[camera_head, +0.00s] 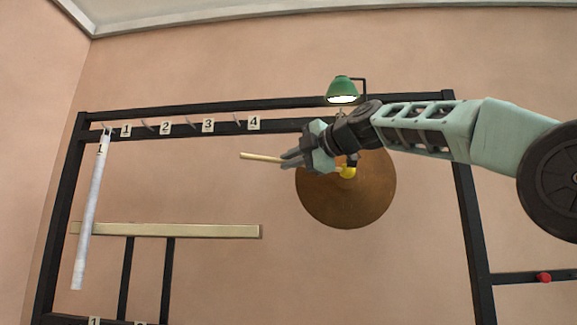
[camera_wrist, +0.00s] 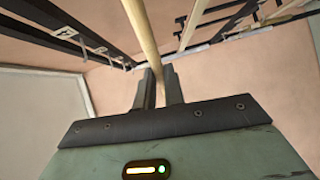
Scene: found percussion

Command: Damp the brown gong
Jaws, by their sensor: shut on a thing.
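The brown gong (camera_head: 345,205) is a round disc hanging in the right part of a black frame, below a green lamp. My gripper (camera_head: 290,159) is in front of the gong's upper left edge. It is shut on a wooden stick (camera_head: 258,157), a mallet with a yellow head (camera_head: 347,171). The stick's plain end points left. The yellow head overlaps the gong's upper middle in the head view; whether it touches the gong I cannot tell. In the wrist view the stick (camera_wrist: 143,35) rises from between the fingers (camera_wrist: 160,88). The gong is not visible there.
The black frame (camera_head: 465,215) surrounds the gong. Its top bar has hooks with labels 1 to 4 (camera_head: 208,125). The green lamp (camera_head: 343,86) is lit. A red knob (camera_head: 544,278) sits low at right.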

